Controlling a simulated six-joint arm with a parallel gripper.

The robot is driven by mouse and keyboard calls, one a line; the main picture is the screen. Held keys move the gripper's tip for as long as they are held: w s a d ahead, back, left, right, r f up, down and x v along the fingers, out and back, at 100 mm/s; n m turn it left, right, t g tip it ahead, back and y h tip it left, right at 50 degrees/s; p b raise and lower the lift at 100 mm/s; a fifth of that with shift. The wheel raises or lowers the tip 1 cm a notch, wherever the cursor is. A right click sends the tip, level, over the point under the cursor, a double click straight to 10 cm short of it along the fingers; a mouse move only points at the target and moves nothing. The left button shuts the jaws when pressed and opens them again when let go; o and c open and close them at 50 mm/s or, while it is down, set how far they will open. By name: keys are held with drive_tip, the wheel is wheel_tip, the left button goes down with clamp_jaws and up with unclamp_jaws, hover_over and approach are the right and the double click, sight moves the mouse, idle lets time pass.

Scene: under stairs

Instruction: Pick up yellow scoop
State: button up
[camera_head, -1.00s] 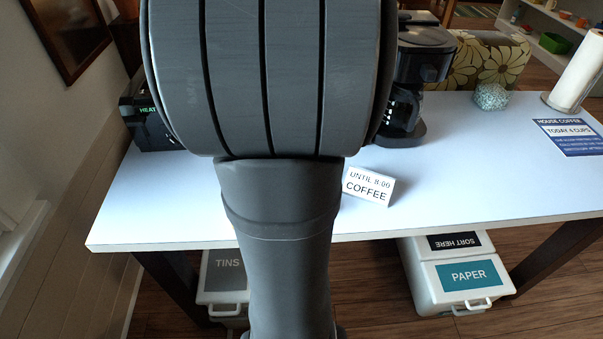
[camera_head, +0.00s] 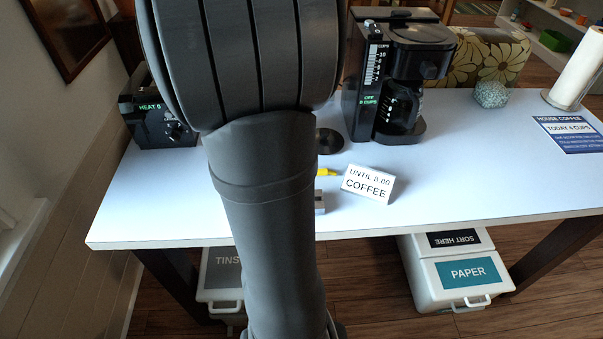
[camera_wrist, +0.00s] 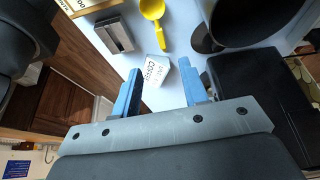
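The yellow scoop (camera_wrist: 152,9) lies on the white table at the top of the wrist view, its bowl at the top edge and its handle pointing down toward my gripper. In the head view only a small yellow piece of it (camera_head: 327,172) shows beside my arm, left of the COFFEE sign; my arm hides the rest. My gripper (camera_wrist: 159,72) is open, its two blue fingers wide apart with nothing held between them. The scoop is beyond the fingertips, not touched. My gripper is hidden in the head view.
A white COFFEE sign (camera_head: 368,184) stands close to the scoop. A grey metal block (camera_wrist: 114,35) lies beside the scoop. A black coffee machine (camera_head: 420,60) and a dark round disc (camera_head: 329,141) are behind. The table's right front is clear.

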drive_tip(key=x, duration=1.2)
drive_tip(key=shift+f, duration=0.15)
drive_tip(key=x, duration=0.5)
drive_tip(key=shift+s+d, duration=0.25)
drive_tip(key=shift+d, duration=0.05)
clamp_jaws()
